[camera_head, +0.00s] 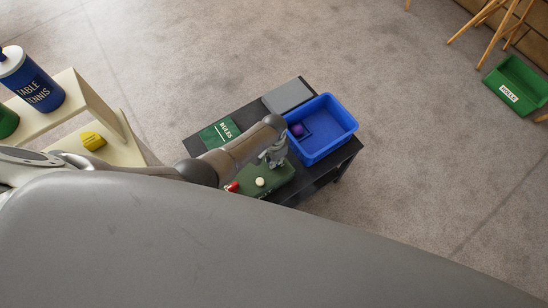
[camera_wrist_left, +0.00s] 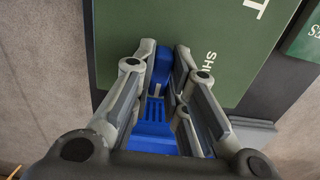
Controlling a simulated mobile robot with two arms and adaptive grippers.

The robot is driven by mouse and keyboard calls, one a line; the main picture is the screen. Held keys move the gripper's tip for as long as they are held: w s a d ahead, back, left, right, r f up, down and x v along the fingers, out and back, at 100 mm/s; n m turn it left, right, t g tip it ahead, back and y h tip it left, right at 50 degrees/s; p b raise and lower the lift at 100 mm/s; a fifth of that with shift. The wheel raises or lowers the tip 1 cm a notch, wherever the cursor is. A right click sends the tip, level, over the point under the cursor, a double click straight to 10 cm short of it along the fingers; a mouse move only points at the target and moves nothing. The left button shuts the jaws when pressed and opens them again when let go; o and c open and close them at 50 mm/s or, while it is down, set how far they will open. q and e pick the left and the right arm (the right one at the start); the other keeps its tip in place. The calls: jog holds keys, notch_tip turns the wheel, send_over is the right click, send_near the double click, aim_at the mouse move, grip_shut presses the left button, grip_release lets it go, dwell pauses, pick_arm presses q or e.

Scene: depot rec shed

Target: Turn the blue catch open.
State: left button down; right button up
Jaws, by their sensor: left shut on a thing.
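The blue catch (camera_wrist_left: 162,65) shows in the left wrist view between the fingers of my left gripper (camera_wrist_left: 166,72), which is shut on it. It lies at the edge of a green panel (camera_wrist_left: 130,40) with partly hidden white lettering. In the head view, my left gripper (camera_head: 275,160) is over the green box (camera_head: 282,178) on the dark table (camera_head: 345,155); the catch is hidden there. A slotted blue part (camera_wrist_left: 153,125) shows lower between the fingers; I cannot tell what it belongs to. My right gripper is not in view.
A blue tray (camera_head: 346,110) holding a purple ball (camera_head: 297,130) stands close right of my gripper. A grey block (camera_head: 287,96) and a green RULES book (camera_head: 218,133) lie on the table. A cream shelf (camera_head: 85,85) stands left. Open floor surrounds the table's far side.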

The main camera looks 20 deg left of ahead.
pick_arm(q)
jog(key=c, duration=1.5)
grip_release()
jog(key=shift+o, duration=0.3)
jog(key=shift+r, duration=0.15)
jog(key=shift+r, duration=0.6)
notch_tip(320, 180, up, 10)
jog(key=shift+r, duration=0.25)
